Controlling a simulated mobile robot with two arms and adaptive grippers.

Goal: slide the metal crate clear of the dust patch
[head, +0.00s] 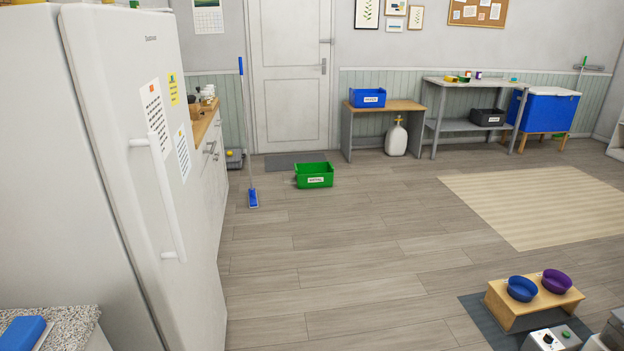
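I can make out no metal crate and no dust patch in the head view. A green labelled crate (314,181) sits on the floor in front of the door, by a dark doormat (295,161); it does not look like metal. Neither of my grippers shows in this view.
A white fridge (110,150) blocks the left side. A blue-headed mop (252,197) stands near the counter. A beige rug (540,207) lies at right. A wooden stand (511,316) with two bowls is at front right. The middle floor is clear.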

